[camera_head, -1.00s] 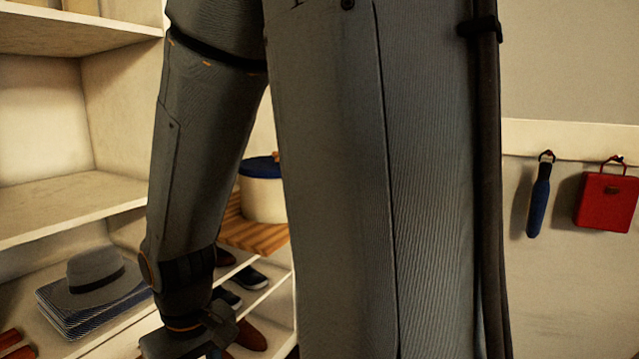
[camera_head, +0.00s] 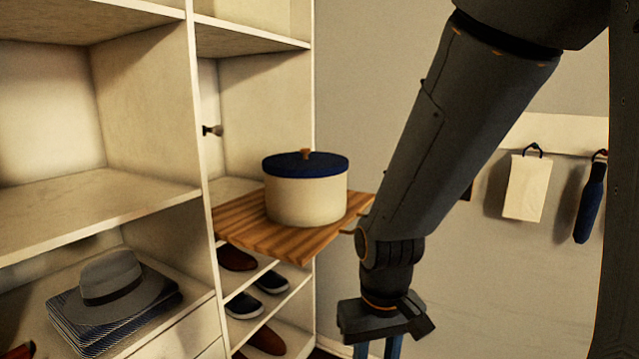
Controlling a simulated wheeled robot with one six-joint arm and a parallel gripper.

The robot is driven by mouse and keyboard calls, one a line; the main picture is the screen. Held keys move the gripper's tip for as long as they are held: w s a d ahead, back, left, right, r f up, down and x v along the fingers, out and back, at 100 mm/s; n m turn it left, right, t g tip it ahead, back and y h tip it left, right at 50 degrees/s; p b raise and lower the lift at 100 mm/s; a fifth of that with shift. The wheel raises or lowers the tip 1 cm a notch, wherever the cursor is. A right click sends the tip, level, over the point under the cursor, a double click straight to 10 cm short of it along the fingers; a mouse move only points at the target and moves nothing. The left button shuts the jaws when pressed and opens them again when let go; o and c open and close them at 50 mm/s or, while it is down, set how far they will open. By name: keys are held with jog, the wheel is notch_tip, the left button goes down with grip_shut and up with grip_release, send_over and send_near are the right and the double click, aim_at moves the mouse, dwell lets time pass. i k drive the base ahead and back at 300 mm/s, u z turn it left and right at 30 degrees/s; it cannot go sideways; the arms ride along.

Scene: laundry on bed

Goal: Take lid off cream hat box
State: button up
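The cream hat box (camera_head: 305,203) stands upright on a striped wooden board (camera_head: 262,243) in the middle of the view. Its dark blue lid (camera_head: 285,167) with a small brown knob (camera_head: 306,153) sits on top of it. My gripper (camera_head: 378,348) is at the bottom, to the right of and lower than the box, pointing down and apart from it. Its fingers are cut off by the lower picture edge, so its opening is hidden.
Shelving with a grey hat (camera_head: 112,275) on striped folded cloth (camera_head: 95,330) stands at the left. Shoes (camera_head: 272,281) fill racks below the board. A cream bag (camera_head: 524,187) and a blue item (camera_head: 589,203) hang on the right wall. My arm covers part of the right side.

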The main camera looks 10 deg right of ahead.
aim_at(305, 164)
jog(key=k, duration=0.65)
jog(key=z, duration=0.5)
jog(key=i, duration=1.35)
jog(key=u, duration=0.35)
